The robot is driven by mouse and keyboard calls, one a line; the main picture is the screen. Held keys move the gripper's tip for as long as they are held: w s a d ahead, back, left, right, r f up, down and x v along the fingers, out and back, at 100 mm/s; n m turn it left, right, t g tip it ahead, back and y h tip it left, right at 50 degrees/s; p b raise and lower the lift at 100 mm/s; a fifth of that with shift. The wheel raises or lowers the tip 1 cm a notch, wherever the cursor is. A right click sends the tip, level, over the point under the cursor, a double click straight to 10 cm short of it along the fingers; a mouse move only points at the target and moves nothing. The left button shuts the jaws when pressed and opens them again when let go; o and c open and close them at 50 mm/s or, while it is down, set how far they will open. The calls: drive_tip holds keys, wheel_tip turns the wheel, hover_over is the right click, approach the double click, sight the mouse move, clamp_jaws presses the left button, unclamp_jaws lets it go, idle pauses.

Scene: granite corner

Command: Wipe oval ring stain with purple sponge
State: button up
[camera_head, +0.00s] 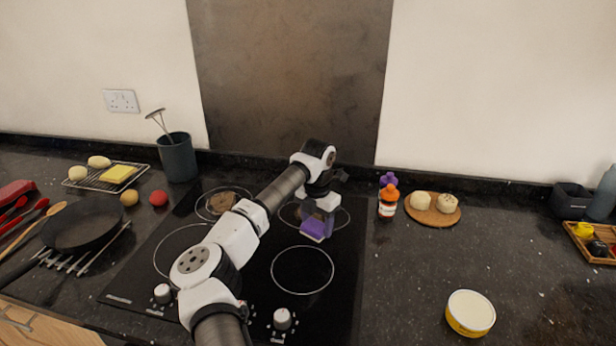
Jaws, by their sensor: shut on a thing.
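My gripper (319,211) is over the back right ring of the black hob, shut on the purple sponge (314,230). The sponge is purple with a paler lower edge and is at or just above the hob surface; I cannot tell whether it touches. A brown stain (222,203) lies inside the back left hob ring, left of my arm. Its exact shape is too small to tell. A faint brownish patch also seems to show by the back right ring, partly hidden by my gripper.
The hob (225,290) has knobs at its front, one a white knob (282,319). A dark utensil pot (177,157) stands behind left, a pan (82,227) at far left. Right of the hob stand an orange bottle (387,203) and a round board (433,220).

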wheel_tip(320, 180, up, 2)
drive_tip(key=shift+r, duration=0.1)
drive_tip(key=shift+w+r+p, duration=0.2)
drive_tip(key=shift+r+p, duration=0.15)
drive_tip(key=shift+r, duration=0.5)
drive_tip(key=shift+s+r, duration=0.1)
drive_tip(key=shift+r, duration=2)
